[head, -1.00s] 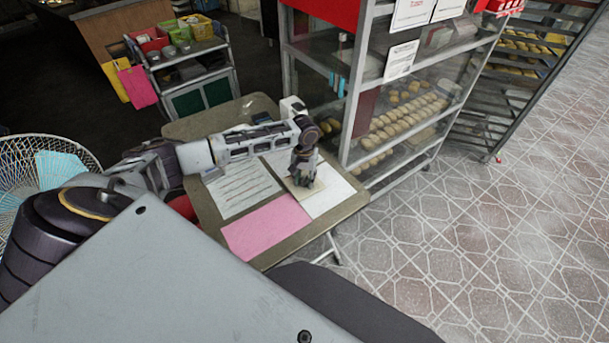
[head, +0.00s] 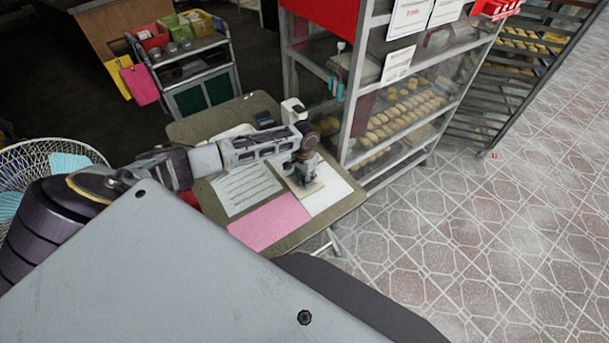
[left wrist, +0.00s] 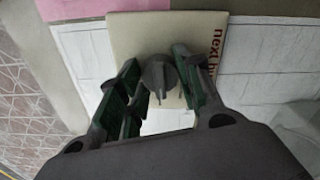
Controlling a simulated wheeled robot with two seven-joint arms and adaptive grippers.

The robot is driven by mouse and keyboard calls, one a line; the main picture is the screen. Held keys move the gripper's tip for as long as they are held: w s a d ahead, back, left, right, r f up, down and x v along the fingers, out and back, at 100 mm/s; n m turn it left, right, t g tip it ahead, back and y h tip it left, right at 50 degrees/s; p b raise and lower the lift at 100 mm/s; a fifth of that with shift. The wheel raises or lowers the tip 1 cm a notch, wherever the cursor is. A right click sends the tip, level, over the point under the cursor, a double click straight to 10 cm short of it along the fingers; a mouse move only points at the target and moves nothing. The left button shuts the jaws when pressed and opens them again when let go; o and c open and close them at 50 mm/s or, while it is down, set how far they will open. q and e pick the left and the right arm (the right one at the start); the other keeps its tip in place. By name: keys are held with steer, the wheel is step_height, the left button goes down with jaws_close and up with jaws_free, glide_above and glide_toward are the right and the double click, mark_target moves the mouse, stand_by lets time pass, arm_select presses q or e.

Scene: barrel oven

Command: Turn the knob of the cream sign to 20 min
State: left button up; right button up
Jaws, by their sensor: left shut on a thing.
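The cream sign (left wrist: 128,38) lies flat on the table, on a white sheet, with part of some dark red lettering showing at its right edge in the left wrist view. Its grey knob (left wrist: 158,76) stands up from the sign between the fingers of my left gripper (left wrist: 160,88). In the head view the sign (head: 312,187) shows only partly, under my left gripper (head: 306,178). My left gripper points down and is shut on the knob. The knob's setting and any minute marks cannot be read. My right gripper is in neither view.
A pink sheet (head: 268,221) and printed paper (head: 245,188) lie on the brown table (head: 345,207). A glass cabinet of buns (head: 400,125) stands close behind and right of it. A wire basket (head: 45,160) is at left. Tiled floor (head: 480,240) is open on the right.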

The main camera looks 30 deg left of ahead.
arm_select(q)
steer(key=shift+r+m+p, duration=0.15)
steer(key=shift+m+p, duration=0.55)
steer(key=shift+m, duration=0.3)
steer(key=shift+m+p, duration=0.65)
steer(key=shift+m, duration=0.35)
steer(key=m+p, duration=0.1)
steer(key=m, duration=0.1)
steer(key=shift+m, duration=0.4)
steer(key=shift+m+p, duration=0.4)
steer(key=shift+m, duration=1.2)
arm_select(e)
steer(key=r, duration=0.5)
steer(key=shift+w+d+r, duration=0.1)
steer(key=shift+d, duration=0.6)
arm_select(q)
steer(key=o, duration=1.1)
steer(key=shift+c, duration=0.2)
